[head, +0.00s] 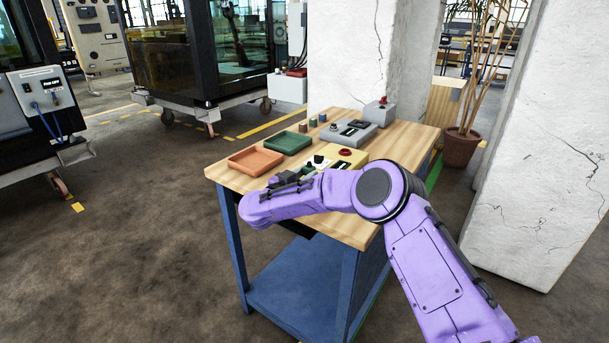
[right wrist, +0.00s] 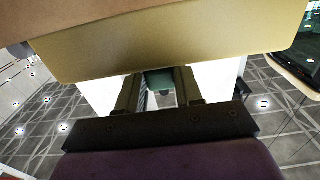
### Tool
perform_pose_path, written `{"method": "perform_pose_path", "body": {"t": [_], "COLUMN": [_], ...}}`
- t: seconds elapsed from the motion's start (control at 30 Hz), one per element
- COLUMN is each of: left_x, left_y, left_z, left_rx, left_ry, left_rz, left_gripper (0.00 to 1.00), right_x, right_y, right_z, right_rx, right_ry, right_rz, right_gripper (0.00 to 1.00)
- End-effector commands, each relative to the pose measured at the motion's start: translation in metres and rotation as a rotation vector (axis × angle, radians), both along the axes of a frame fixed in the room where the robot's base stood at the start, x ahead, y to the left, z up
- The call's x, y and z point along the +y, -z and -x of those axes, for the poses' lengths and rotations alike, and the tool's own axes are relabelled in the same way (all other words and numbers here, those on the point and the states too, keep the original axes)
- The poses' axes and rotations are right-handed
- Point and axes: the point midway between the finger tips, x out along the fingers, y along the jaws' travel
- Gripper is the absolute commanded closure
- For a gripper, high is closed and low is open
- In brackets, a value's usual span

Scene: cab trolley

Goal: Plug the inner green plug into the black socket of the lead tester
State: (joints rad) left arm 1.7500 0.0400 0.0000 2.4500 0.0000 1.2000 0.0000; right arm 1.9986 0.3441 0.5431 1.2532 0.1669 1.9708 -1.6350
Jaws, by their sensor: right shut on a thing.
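In the right wrist view the two fingers of the gripper (right wrist: 159,90) are closed on a dark green piece (right wrist: 159,80), which I take as the green plug. A yellow-tan surface (right wrist: 175,40) fills the upper part of that view, close above the fingers. A grey box (head: 342,135) with a dark panel stands farther back. I cannot tell which box is the lead tester, and the black socket is not clear. My left gripper is not in view.
An orange tray (head: 254,162) and a green tray (head: 286,143) lie on the table's left side. Several small cylinders (head: 312,122) stand behind them. A small grey box (head: 378,112) with a red button is at the back right. White pillars stand behind and right.

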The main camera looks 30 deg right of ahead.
Motion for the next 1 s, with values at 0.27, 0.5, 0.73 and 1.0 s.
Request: {"method": "perform_pose_path", "body": {"t": [0.27, 0.5, 0.73, 1.0], "left_x": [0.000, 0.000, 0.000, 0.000], "left_y": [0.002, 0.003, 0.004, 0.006], "left_z": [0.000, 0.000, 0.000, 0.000], "left_rx": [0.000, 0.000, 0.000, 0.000], "left_ry": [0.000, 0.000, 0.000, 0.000], "left_rz": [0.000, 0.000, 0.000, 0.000], "left_gripper": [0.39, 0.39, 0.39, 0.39], "right_x": [0.000, 0.000, 0.001, 0.001], "right_y": [0.006, 0.010, 0.017, 0.025], "right_z": [0.000, 0.000, 0.000, 0.002], "right_rx": [0.000, 0.000, 0.003, 0.008], "right_ry": [-0.001, -0.001, 0.000, 0.001], "right_rz": [0.000, 0.001, -0.001, -0.004], "right_gripper": [1.00, 1.00, 1.00, 1.00]}}
